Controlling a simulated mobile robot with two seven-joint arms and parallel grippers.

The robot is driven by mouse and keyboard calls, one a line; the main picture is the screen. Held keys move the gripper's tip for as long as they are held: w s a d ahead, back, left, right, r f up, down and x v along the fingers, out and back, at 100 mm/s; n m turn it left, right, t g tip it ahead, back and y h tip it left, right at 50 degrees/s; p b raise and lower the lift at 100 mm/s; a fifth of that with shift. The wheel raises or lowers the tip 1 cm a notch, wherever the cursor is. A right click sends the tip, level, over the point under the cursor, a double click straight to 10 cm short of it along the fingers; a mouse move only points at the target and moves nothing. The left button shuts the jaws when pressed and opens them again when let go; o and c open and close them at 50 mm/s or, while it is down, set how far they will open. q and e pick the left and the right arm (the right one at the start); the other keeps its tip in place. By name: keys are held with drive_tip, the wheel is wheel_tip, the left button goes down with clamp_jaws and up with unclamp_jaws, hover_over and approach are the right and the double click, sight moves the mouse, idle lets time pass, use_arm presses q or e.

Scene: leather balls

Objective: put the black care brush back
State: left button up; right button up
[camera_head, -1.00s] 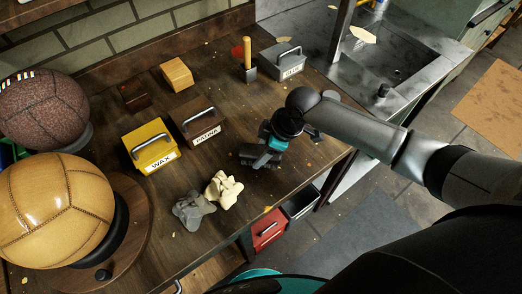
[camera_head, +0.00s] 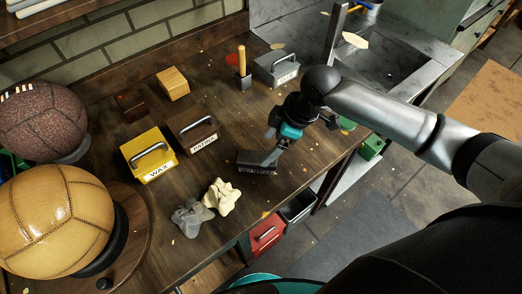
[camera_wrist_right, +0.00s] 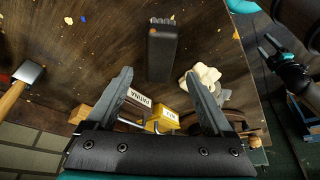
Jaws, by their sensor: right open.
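The black care brush (camera_head: 258,164), a dark block with a pale marking along its lower edge, sits on the wooden workbench (camera_head: 215,100), right of the grey and cream cloths. In the right wrist view the brush (camera_wrist_right: 162,52) lies beyond and between the fingertips, apart from them. My right gripper (camera_head: 285,140) is open and empty, above and to the right of the brush; its two spread fingers (camera_wrist_right: 158,78) show in the wrist view. My left gripper (camera_wrist_right: 268,46) shows small at the right of the wrist view, its fingers apart, with nothing visible between them.
A yellow WAX box (camera_head: 150,152), brown PATINA box (camera_head: 196,132) and grey labelled box (camera_head: 277,68) stand on the bench. A wooden-handled tool (camera_head: 242,65) stands near the grey box. Cloths (camera_head: 220,197) lie near the front. Two leather balls (camera_head: 55,215) fill the left.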

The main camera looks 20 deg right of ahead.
drive_tip(key=v, duration=0.4)
idle(0.4)
